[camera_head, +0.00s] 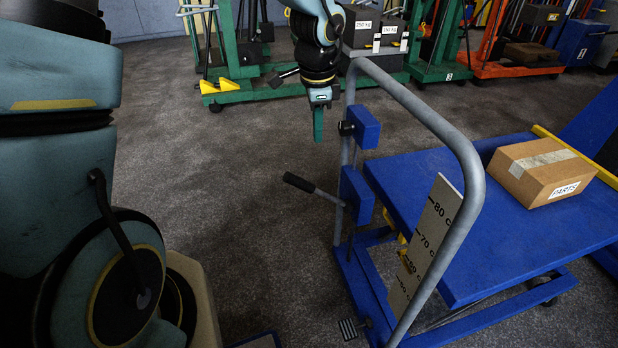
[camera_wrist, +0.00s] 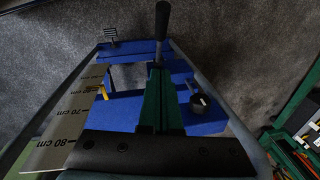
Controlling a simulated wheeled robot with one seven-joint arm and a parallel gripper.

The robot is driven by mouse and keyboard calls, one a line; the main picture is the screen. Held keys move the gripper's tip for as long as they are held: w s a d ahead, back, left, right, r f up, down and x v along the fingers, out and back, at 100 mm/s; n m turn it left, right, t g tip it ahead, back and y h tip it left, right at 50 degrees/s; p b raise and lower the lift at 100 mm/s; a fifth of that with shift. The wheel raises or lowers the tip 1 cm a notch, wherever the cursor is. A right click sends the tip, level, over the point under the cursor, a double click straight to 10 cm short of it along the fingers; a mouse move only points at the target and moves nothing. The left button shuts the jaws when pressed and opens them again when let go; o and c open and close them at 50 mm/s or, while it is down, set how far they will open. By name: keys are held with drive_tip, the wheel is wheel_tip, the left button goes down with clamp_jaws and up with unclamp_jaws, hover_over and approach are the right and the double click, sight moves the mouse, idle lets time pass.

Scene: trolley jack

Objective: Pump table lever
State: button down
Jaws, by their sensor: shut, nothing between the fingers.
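The blue lift table (camera_head: 480,255) stands at the right with a grey tube handle (camera_head: 425,110). Its lever has a black grip (camera_head: 298,182) on a thin grey rod and sticks out to the left, tilted up toward the grip. My gripper (camera_head: 318,140) hangs fingers down above the lever, apart from it, left of the handle's upright. Its green fingers are shut and empty. In the wrist view the fingers (camera_wrist: 157,70) point toward the lever, whose black grip (camera_wrist: 162,20) shows beyond the tips. The fingers hide part of the lever's rod.
A cardboard PARTS box (camera_head: 543,170) sits on the table top. A height scale (camera_head: 425,245) stands inside the handle. A black knob (camera_head: 346,128) juts from the blue block close to my gripper. A foot pedal (camera_head: 348,328) is low down. Floor left of the lever is clear.

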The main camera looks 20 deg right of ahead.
hover_over(305, 181)
drive_tip(key=d, duration=0.1)
drive_tip(key=f, duration=1.1)
drive_tip(key=shift+s+f, duration=0.3)
drive_tip(key=shift+s, duration=0.1)
drive_tip(key=shift+w+a+f, duration=0.2)
drive_tip(key=shift+a+f, duration=0.3)
drive_tip(key=shift+f, duration=0.1)
drive_tip(key=shift+a+f, duration=0.1)
